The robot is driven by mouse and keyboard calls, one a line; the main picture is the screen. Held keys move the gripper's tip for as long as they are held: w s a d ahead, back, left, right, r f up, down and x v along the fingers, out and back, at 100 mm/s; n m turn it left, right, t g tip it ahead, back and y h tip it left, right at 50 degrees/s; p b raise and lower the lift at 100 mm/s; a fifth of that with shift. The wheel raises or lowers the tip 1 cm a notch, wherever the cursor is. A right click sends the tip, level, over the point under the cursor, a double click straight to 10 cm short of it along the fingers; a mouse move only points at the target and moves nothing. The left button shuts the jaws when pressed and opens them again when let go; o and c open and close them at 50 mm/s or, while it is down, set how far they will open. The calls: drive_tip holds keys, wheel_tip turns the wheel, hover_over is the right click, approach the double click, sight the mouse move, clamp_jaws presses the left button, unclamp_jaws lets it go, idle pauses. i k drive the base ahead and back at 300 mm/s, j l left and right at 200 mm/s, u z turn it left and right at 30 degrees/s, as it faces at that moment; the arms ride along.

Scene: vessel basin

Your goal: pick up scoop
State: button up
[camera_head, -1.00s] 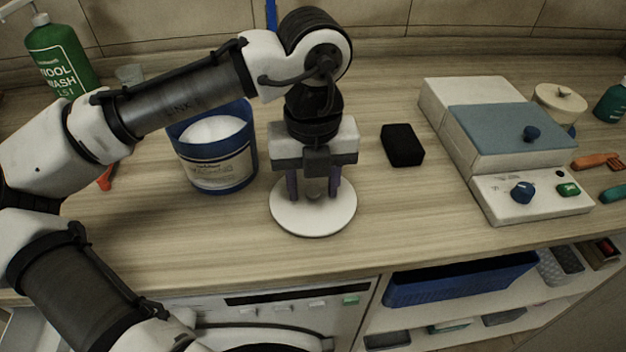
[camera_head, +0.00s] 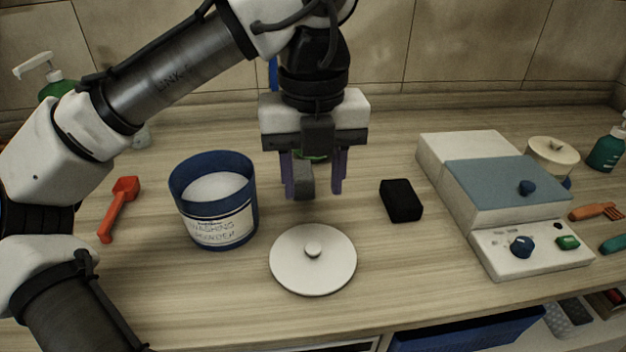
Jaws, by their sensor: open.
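The scoop (camera_head: 121,207) is orange-red and lies on the wooden counter at the left, its bowl towards the back and its handle pointing to the front. It lies left of the washing powder tub (camera_head: 218,229), a blue open tub with white powder inside. My gripper (camera_head: 315,190) is open, its purple fingers pointing down. It hangs above the counter, right of the tub and well away from the scoop. A white round lid (camera_head: 313,271) with a small knob lies flat on the counter in front of the gripper, apart from it.
A black block (camera_head: 401,201) lies right of my gripper. A grey small block (camera_head: 304,182) shows by the fingers. A white device with a blue-grey top (camera_head: 508,186) stands at the right. A green pump bottle (camera_head: 57,86) is partly hidden behind my arm.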

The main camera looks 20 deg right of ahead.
sight(118, 207)
drive_tip(key=k, duration=1)
